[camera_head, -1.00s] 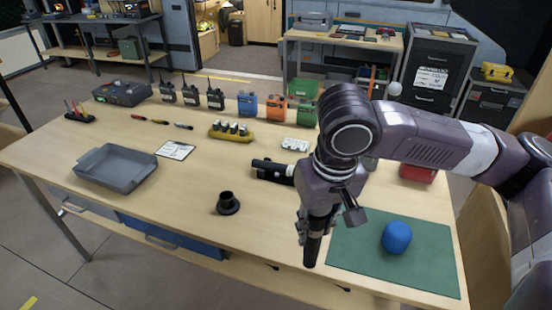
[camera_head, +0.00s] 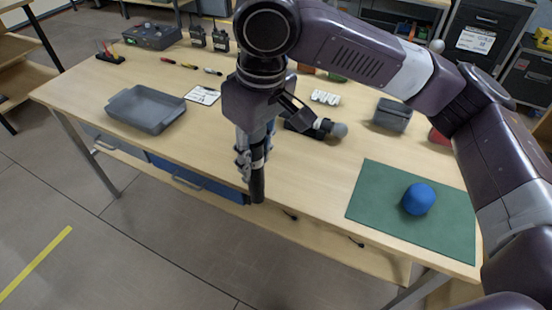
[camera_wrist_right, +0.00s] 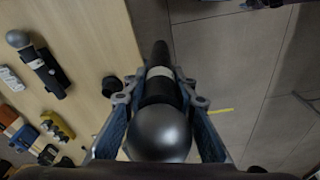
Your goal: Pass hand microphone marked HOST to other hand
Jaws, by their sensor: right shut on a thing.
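A dark hand microphone (camera_head: 257,184) hangs from my right gripper (camera_head: 253,152) with its handle end pointing down, near the table's front edge. In the right wrist view the microphone (camera_wrist_right: 159,134) has a grey ball head and a pale band on its handle. The fingers of my right gripper (camera_wrist_right: 160,99) close on it from both sides. I cannot read any marking on it. A second dark microphone with a grey head (camera_head: 337,130) lies on the table behind and to the right; it also shows in the right wrist view (camera_wrist_right: 44,70). My left gripper is not in view.
The table (camera_head: 310,185) has clear room in front. A grey tray (camera_head: 147,108) stands at left, and a green mat (camera_head: 375,195) with a blue rounded thing (camera_head: 418,198) at right. A small black stand (camera_wrist_right: 110,86) shows in the right wrist view.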

